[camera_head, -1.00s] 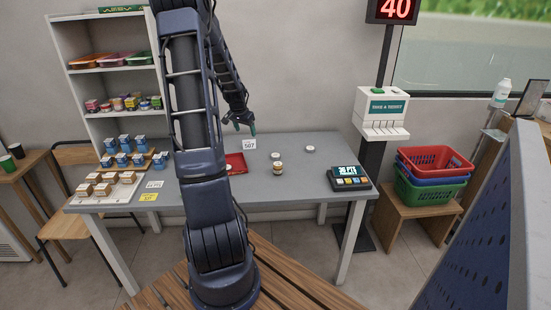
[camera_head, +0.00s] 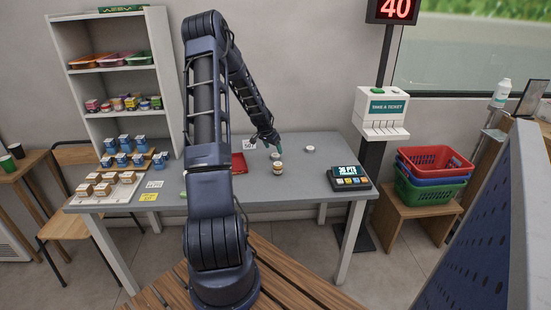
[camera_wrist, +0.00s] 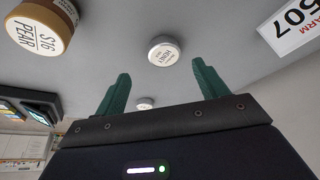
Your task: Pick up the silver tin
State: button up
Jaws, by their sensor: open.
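A small round silver tin with a pale printed lid (camera_wrist: 164,48) lies on the counter in the wrist view, ahead of and between my fingertips, apart from them. In the head view this looks like the tin (camera_head: 276,156) right by my gripper (camera_head: 271,141). A second small pale round tin (camera_head: 310,149) stands to its right; it seems to be the one farther off in the wrist view (camera_wrist: 145,103). My gripper (camera_wrist: 161,78) is open and empty, its green fingers spread above the counter.
A number card (camera_head: 249,144) and red tray (camera_head: 242,163) are to the left, a keypad terminal (camera_head: 350,178) right. Counter between is clear.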

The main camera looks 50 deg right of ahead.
aim_at(275, 155)
jog(key=shift+w+x, duration=0.2)
jog(key=shift+x, duration=1.2)
jog(key=shift+w+x, duration=0.2)
jog(key=shift+x, duration=1.2)
jog(key=shift+d, duration=0.1)
jog(key=c, duration=1.1)
